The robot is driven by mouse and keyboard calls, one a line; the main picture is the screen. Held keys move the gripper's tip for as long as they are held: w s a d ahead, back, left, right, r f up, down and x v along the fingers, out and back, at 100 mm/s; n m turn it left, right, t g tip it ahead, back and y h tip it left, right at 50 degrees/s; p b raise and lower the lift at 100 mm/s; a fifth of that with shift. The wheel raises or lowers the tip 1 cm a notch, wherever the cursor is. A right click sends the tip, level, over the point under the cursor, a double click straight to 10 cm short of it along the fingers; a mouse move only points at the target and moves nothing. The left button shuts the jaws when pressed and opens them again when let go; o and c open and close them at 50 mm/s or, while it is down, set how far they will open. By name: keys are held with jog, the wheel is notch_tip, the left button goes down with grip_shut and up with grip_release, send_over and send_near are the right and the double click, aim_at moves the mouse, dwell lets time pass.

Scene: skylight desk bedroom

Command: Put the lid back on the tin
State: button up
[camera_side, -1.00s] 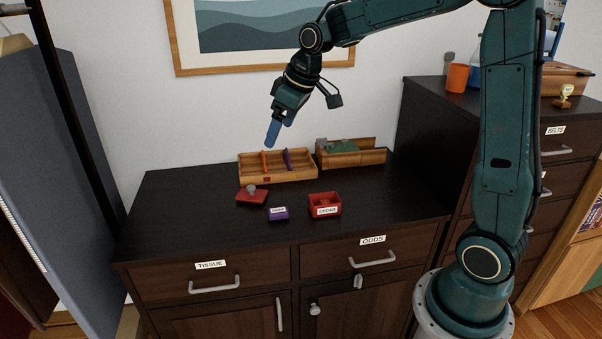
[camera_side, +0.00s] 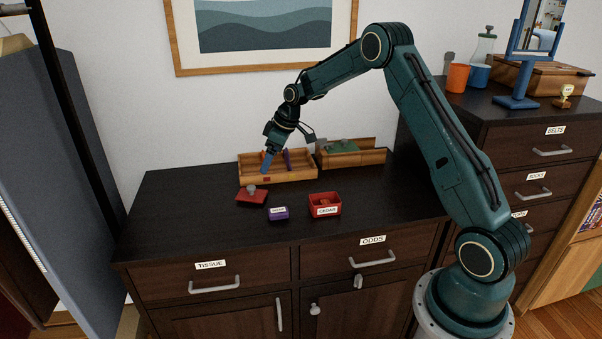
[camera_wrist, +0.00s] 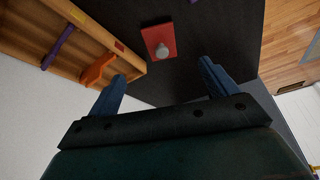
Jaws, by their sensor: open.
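The red lid (camera_side: 245,198) with a grey knob lies flat on the dark cabinet top, left of the other small boxes. In the wrist view the red lid (camera_wrist: 150,36) lies beyond my fingertips, roughly in line with the gap between them. The open red tin (camera_side: 325,211), labelled CEDAR, stands to the right of the lid with something reddish-brown inside.
A small purple labelled box (camera_side: 279,213) stands between lid and tin. Behind them are a wooden divided tray (camera_side: 300,174) with an orange and a purple divider, and a wooden box (camera_side: 352,158) with green content. The front of the cabinet top is clear.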

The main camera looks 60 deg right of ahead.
aim_at(255, 194)
jog(key=shift+f, duration=0.1)
jog(key=shift+x, duration=6.85)
jog(key=shift+w, duration=0.1)
jog(key=c, duration=1.1)
jog(key=shift+o, duration=0.2)
jog(key=shift+r, duration=2.3)
